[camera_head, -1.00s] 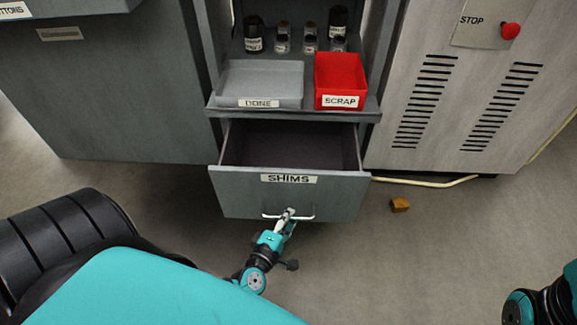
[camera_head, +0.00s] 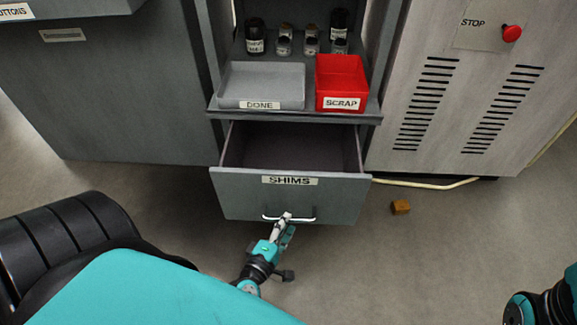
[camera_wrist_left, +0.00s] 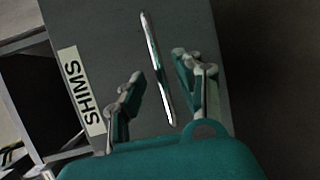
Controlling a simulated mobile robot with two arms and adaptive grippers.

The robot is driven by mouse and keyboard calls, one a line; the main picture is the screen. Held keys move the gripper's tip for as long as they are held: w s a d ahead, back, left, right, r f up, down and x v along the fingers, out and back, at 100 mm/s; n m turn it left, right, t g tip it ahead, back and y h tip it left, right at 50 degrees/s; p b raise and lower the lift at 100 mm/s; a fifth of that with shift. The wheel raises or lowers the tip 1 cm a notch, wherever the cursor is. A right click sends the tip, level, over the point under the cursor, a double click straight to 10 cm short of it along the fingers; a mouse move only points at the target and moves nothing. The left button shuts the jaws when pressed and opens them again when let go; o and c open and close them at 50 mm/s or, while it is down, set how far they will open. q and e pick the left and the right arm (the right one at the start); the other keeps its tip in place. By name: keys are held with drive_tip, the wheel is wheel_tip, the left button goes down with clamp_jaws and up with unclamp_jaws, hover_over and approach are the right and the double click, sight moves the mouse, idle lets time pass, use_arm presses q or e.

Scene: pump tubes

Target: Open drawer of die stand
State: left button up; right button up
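The die stand's drawer, labelled SHIMS (camera_head: 235,195), is pulled out. Its interior looks empty from above. A light bar handle (camera_head: 304,219) is on its front, and the handle also shows in the left wrist view (camera_wrist_left: 157,68). My left gripper (camera_head: 284,220) is at the handle, reaching in from below. In the left wrist view my left gripper (camera_wrist_left: 160,88) has its two fingers spread, one on each side of the handle, with visible gaps. Part of what is likely my right arm shows at the lower right edge; its gripper is not visible.
Above the drawer, a shelf holds a grey DONE tray (camera_head: 262,73), a red SCRAP bin (camera_head: 342,72) and several small jars. A brown block (camera_head: 400,207) and a pale cable (camera_head: 430,184) lie on the floor at right. A grey cabinet with a red stop button (camera_head: 512,33) stands at right.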

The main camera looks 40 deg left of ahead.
use_arm(q)
drive_tip(key=shift+v, duration=2.35)
